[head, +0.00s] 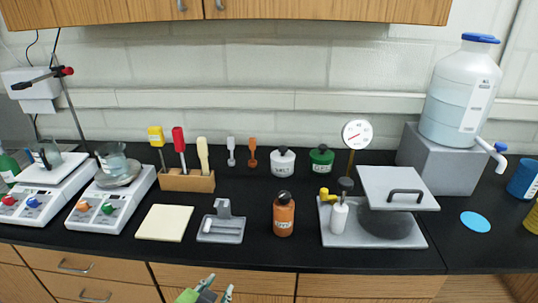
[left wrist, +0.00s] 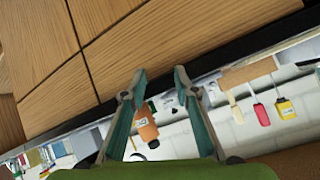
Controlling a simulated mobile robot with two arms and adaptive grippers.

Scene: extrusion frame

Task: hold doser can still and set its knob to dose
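Several small cans with dark knobs stand on the black counter, and I cannot tell for sure which is the doser can. An orange can (head: 284,216) with a black knob stands upright near the front middle. A white can (head: 283,163) and a green can (head: 320,160) with dark knobs stand behind it by the wall. My left gripper (head: 220,283) is low at the picture's bottom edge, in front of the counter, apart from all cans. In the left wrist view its fingers (left wrist: 160,72) are spread and empty, with the orange can (left wrist: 146,128) visible beyond them. My right gripper is not in view.
A grey holder (head: 221,228) and pale pad (head: 165,223) lie left of the orange can. A grey press-like device (head: 398,188) with a gauge stands to its right. A wooden tool block (head: 187,182) is behind. Counter around the orange can is clear.

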